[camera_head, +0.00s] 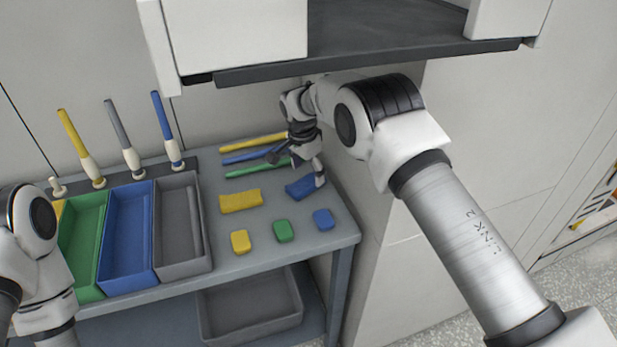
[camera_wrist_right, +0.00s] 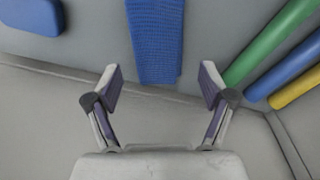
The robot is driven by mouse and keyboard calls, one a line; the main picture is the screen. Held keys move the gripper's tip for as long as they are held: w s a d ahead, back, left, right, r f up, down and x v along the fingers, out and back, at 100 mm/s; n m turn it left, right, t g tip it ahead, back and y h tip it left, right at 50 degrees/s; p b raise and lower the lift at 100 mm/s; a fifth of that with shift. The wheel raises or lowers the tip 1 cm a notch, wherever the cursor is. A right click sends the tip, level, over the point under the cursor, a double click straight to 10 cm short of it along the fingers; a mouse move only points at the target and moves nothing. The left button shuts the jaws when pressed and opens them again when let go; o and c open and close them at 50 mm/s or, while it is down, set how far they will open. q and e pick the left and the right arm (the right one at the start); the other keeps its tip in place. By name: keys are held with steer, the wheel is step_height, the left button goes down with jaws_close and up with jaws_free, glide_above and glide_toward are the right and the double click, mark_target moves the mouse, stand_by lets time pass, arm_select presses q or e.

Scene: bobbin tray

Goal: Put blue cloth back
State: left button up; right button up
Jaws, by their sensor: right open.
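The blue cloth (camera_head: 299,188) lies flat on the grey table's right side, right of a yellow cloth (camera_head: 240,200). My right gripper (camera_head: 307,172) is over its far end, with the fingers pointing down. In the right wrist view the cloth (camera_wrist_right: 155,42) is centred between the two open fingertips (camera_wrist_right: 157,86), with a gap on each side and nothing gripped. The blue bin (camera_head: 127,262) stands between the green bin (camera_head: 83,265) and the grey bin (camera_head: 180,240) on the left of the table. My left gripper is out of view.
Yellow (camera_head: 253,142), blue (camera_head: 248,155) and green rods (camera_head: 257,169) lie close left of the right gripper. Yellow (camera_head: 240,241), green (camera_head: 284,231) and blue blocks (camera_head: 323,219) lie in front. Upright handled tools stand behind the bins. A cabinet overhangs the back.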

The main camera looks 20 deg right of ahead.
mark_target(304, 182)
step_height(304, 182, up, 10)
steer(key=a, duration=0.1)
steer(key=shift+s+b, duration=0.3)
steer(key=shift+s, duration=0.05)
steer(key=shift+a+f, duration=0.1)
